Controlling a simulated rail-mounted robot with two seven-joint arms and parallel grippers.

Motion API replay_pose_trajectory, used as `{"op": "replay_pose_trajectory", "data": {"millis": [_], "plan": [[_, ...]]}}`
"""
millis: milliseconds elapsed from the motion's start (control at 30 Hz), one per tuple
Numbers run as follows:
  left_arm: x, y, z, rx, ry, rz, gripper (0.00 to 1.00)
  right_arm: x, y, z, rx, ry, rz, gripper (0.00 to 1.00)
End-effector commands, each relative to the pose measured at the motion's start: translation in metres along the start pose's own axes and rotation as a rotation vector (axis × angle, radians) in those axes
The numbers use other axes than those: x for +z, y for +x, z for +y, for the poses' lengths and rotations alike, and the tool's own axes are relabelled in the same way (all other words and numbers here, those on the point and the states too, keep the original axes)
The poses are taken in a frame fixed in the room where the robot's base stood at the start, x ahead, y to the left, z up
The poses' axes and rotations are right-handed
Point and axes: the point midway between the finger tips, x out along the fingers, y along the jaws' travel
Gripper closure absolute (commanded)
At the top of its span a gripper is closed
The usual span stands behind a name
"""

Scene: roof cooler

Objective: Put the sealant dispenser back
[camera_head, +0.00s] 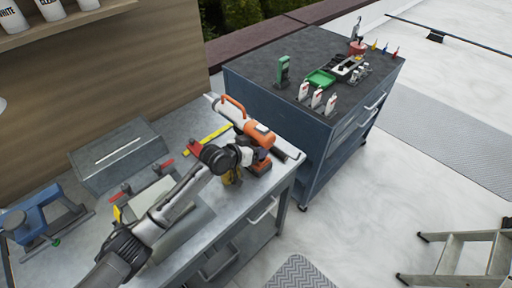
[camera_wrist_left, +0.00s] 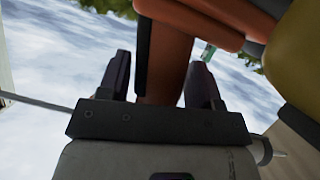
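The sealant dispenser (camera_head: 260,133), an orange and dark tool with a pale cartridge tube and an orange foot, is at the right end of the grey workbench (camera_head: 183,128). My left gripper (camera_head: 240,157) is at its near left side. In the left wrist view, the two dark fingers (camera_wrist_left: 162,85) stand on either side of the dispenser's orange-brown handle (camera_wrist_left: 167,65). I cannot tell whether they press on it. Its orange body fills the top of that view. I cannot tell whether its foot rests on the bench. My right gripper is not in view.
A dark blue tool cabinet (camera_head: 290,110) stands right of the bench; its top holds several white bottles (camera_head: 316,98), a green tray (camera_head: 320,78) and small tools. A grey metal box (camera_head: 118,155) and a blue tool (camera_head: 40,215) are on the bench's left. A stepladder (camera_head: 455,255) stands lower right.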

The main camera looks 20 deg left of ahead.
Motion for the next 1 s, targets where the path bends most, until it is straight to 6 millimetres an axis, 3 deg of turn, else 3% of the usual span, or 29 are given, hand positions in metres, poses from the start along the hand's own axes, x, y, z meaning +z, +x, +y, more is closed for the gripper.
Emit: {"op": "replay_pose_trajectory", "data": {"millis": [100,433,1000], "plan": [[0.0,0.0,0.0,0.0,0.0,0.0,0.32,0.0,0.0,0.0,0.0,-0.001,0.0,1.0],[-0.003,-0.005,0.0,0.0,0.0,0.0,0.32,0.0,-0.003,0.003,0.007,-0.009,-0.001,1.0],[-0.003,-0.1,0.0,-0.001,0.001,-0.001,0.32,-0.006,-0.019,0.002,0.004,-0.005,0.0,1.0]]}}
